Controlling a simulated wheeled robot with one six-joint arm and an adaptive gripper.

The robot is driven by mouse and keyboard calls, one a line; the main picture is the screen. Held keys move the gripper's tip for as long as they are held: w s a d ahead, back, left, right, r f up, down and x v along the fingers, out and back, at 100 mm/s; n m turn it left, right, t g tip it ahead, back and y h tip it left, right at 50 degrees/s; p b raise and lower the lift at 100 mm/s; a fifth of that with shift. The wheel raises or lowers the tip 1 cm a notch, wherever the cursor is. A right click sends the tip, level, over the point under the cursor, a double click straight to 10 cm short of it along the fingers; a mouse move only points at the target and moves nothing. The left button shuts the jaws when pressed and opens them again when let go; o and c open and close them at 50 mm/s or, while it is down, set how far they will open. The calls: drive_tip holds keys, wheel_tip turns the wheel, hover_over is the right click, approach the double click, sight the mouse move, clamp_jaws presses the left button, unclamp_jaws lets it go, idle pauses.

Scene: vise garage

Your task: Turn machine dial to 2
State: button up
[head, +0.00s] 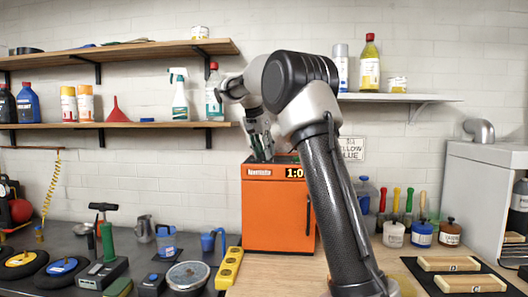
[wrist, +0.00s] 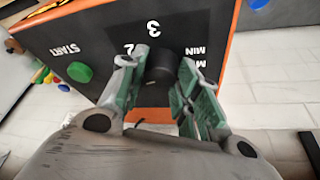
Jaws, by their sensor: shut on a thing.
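The orange machine (head: 278,205) stands on the wooden bench, with a lit display (head: 295,173) reading "1:0" before my arm cuts it off. In the wrist view its dark top panel (wrist: 105,40) carries a black round dial (wrist: 160,66). My gripper (wrist: 163,62) has its green-padded fingers on either side of the dial, shut on it. In the head view my gripper (head: 262,147) points down at the machine's top. A "3" and a partly hidden "2" are printed near the dial, with "MIN" to the right. I cannot tell which mark the dial points to.
A green button (wrist: 79,72) marked START is left of the dial. Loaded shelves (head: 120,125) hang behind.

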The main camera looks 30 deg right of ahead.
drive_tip(key=m, duration=0.2)
drive_tip(key=m+g, duration=0.1)
drive_tip(key=m, duration=0.1)
drive_tip(key=shift+w+g+h, duration=0.15)
drive_tip(key=shift+g+h, duration=0.15)
drive_tip(key=m, duration=0.2)
drive_tip(key=m+g, duration=0.1)
drive_tip(key=m, duration=0.1)
drive_tip(key=shift+m+g, duration=0.3)
drive_tip(key=shift+m, duration=0.1)
drive_tip(key=o, duration=1)
drive_tip(key=shift+w, duration=0.1)
